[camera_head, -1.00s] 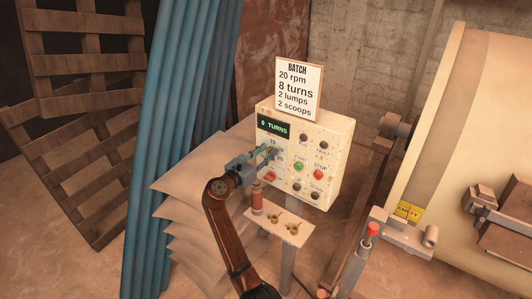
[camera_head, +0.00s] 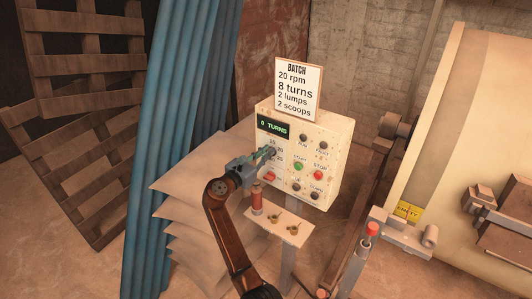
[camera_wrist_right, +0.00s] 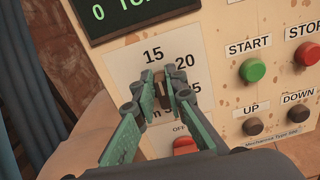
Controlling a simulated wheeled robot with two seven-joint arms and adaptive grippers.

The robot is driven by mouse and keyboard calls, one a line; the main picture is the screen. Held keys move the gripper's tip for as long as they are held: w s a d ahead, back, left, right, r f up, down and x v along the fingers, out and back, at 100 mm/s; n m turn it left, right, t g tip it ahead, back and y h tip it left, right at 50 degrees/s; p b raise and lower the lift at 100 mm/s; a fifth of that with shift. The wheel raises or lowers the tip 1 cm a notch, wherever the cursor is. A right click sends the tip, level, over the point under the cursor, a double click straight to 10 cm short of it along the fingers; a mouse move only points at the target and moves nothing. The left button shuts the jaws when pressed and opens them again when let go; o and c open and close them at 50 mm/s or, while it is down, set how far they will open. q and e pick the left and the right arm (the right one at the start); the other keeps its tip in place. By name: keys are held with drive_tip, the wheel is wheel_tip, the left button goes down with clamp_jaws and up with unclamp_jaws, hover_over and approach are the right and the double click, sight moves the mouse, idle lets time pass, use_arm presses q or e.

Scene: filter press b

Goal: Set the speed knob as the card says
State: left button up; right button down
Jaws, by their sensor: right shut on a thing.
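The speed knob (camera_wrist_right: 161,95) sits on the cream control panel (camera_head: 328,150), on a plate marked 15 and 20, with another mark ending in 5 partly covered. My right gripper (camera_wrist_right: 163,84) is shut on the knob. The same gripper shows in the head view (camera_head: 268,154), where it hides the knob. Which mark the knob points at cannot be told. The batch card (camera_head: 298,89) stands above the panel and reads 20 rpm, 8 turns, 2 lumps, 2 scoops. The display (camera_head: 273,128) reads 0 TURNS. My left gripper is not in view.
A green START button (camera_head: 299,166), a red STOP button (camera_head: 318,174) and a red OFF switch (camera_wrist_right: 185,144) are close by. A small shelf (camera_head: 290,232) with brass pieces is below. Stacked sacks (camera_head: 185,190) stand left, a large drum (camera_head: 465,120) right.

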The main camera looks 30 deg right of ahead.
drive_tip(key=shift+s+d+f+m+b, duration=0.1)
drive_tip(key=shift+s+f+m+b, duration=0.1)
drive_tip(key=shift+m, duration=1.65)
drive_tip(key=shift+s+d+f+m+b, duration=0.15)
drive_tip(key=shift+s+m, duration=0.1)
drive_tip(key=shift+m, duration=1.65)
drive_tip(key=shift+s+d+f+m+b, duration=0.1)
drive_tip(key=shift+s+f+m+b, duration=0.1)
drive_tip(key=shift+m, duration=1.65)
drive_tip(key=c, duration=2)
unclamp_jaws()
drive_tip(key=shift+r, duration=0.1)
drive_tip(key=shift+o, duration=0.2)
